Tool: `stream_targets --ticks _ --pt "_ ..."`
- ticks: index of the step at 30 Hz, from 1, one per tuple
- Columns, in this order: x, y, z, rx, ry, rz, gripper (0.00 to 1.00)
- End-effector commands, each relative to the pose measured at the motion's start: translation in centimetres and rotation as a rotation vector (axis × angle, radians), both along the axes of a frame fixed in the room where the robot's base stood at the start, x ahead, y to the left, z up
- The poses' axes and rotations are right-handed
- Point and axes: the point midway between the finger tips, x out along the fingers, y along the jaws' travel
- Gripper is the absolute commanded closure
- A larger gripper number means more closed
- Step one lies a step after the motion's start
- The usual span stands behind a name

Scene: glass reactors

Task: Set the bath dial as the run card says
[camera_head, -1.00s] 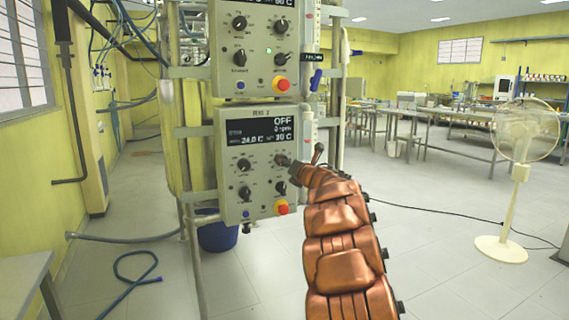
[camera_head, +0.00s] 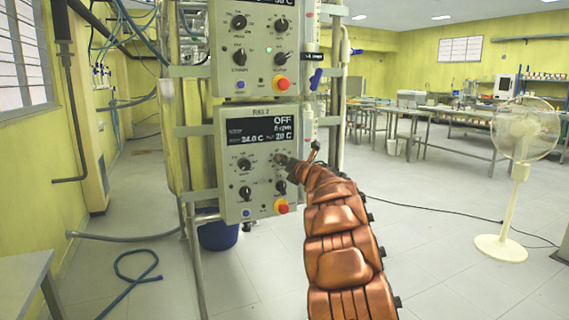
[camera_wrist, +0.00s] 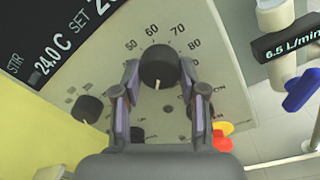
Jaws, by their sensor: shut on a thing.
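The lower control box (camera_head: 232,205), labelled what looks like RIG 2, has a dark display (camera_head: 259,138) reading OFF, 24.0 C and what looks like 20 C. My gripper (camera_head: 286,161) is at the upper right knob of this box. In the wrist view my gripper (camera_wrist: 158,76) has one finger on each side of the black dial knob (camera_wrist: 157,62) and is shut on it. The scale around it shows 50 to 80 and part of more. A pale mark on the knob points down in the picture. I see no run card.
A similar control box (camera_head: 262,50) is mounted above. A red button (camera_head: 282,207) on a yellow base is below my gripper. A flow meter (camera_wrist: 290,42) with a blue valve handle (camera_wrist: 301,90) is at the right in the wrist view. A white fan (camera_head: 520,150) stands far right.

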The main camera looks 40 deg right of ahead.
Motion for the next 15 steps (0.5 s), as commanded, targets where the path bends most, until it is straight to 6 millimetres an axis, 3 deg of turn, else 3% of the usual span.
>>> stream_targets --ticks 6,15 --pt "0.00 -0.02 -0.01 0.000 0.000 0.000 0.92" --pt "0.03 0.03 0.07 0.033 -0.011 0.000 0.93"
